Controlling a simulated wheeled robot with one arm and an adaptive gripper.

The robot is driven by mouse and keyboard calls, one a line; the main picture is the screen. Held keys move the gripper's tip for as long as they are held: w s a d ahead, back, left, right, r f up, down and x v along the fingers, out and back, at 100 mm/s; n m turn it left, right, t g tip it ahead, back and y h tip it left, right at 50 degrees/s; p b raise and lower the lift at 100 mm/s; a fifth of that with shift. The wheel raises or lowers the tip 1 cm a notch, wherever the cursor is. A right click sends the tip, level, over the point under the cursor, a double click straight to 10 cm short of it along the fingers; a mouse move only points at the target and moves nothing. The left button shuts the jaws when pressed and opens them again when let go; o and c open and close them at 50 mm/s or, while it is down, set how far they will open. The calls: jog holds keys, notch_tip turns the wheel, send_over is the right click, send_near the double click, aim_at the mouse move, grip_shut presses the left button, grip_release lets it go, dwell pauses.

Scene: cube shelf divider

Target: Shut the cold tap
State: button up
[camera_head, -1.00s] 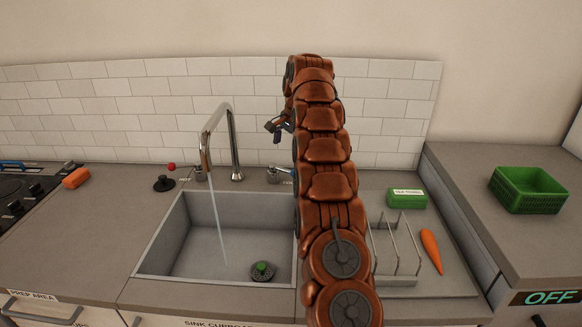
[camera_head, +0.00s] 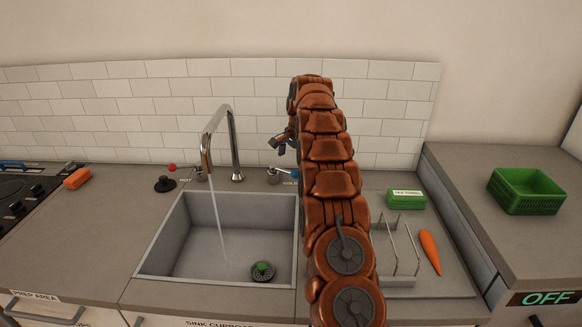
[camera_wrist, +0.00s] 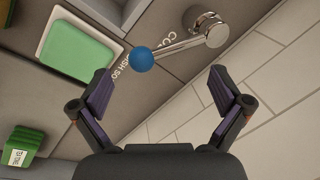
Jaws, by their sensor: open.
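The cold tap (camera_head: 274,175) stands on the counter right of the spout, partly hidden by my arm in the head view. In the wrist view its chrome base (camera_wrist: 207,29) carries a lever (camera_wrist: 174,47) ending in a blue ball (camera_wrist: 141,59). My gripper (camera_wrist: 160,72) is open and empty, with the blue ball appearing between and just beyond its fingertips; I see no contact. In the head view my gripper (camera_head: 281,143) hangs above the cold tap. A thin stream of water (camera_head: 219,218) runs from the spout (camera_head: 210,140) into the sink.
The hot tap (camera_head: 201,174) with a red ball (camera_head: 171,167) is left of the spout. The tiled wall (camera_wrist: 270,100) is close behind. A green pad (camera_wrist: 75,50) lies near the lever. The dish rack (camera_head: 405,255) and carrot (camera_head: 430,250) are at right.

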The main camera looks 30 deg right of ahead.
aim_at(284, 171)
jog(key=shift+w+a+f+p, duration=0.1)
jog(key=shift+w+f+p, duration=0.1)
jog(key=shift+f, duration=0.55)
jog(key=shift+w+f+p, duration=0.1)
jog(key=shift+f+p, duration=0.05)
jog(key=shift+f, duration=0.55)
